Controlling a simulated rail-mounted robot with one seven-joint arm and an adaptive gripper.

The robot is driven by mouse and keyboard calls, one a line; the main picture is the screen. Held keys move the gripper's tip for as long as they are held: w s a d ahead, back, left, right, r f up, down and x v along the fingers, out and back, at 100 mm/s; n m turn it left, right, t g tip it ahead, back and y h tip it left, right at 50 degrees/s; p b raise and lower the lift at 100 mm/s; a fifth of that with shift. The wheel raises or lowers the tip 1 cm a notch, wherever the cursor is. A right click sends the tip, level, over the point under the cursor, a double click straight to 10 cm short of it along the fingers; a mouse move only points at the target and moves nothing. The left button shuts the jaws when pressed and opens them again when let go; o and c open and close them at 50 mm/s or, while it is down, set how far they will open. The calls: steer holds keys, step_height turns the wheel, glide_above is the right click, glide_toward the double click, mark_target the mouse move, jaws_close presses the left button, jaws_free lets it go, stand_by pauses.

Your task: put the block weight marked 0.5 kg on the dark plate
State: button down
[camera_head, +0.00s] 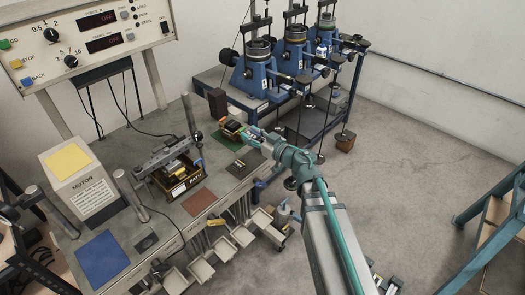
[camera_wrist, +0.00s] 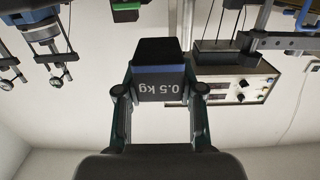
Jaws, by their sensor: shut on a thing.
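The dark block weight marked 0.5 kg (camera_wrist: 160,85) is in the wrist view, its marking upside down in the picture. My gripper (camera_wrist: 160,98) is shut on it, one finger on each side. In the head view my gripper (camera_head: 251,136) is over the bench, beside the green mat (camera_head: 224,144). The block is small there and hard to tell from the fingers. A dark flat plate (camera_head: 243,164) lies on the bench, nearer the front than the green mat. Another small dark plate (camera_head: 146,241) lies further left; I cannot tell which is meant.
A brown mat (camera_head: 199,202) and a blue mat (camera_head: 101,258) lie along the bench. An open box (camera_head: 181,187) with items stands behind the brown mat. A motor box (camera_head: 80,182), a dark upright block (camera_head: 217,104) and blue lever frames (camera_head: 256,76) stand around. Trays hang at the bench front.

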mark_target(253, 159)
steer(key=shift+f, duration=3.85)
steer(key=shift+f, duration=0.15)
steer(key=c, duration=0.7)
jaws_free()
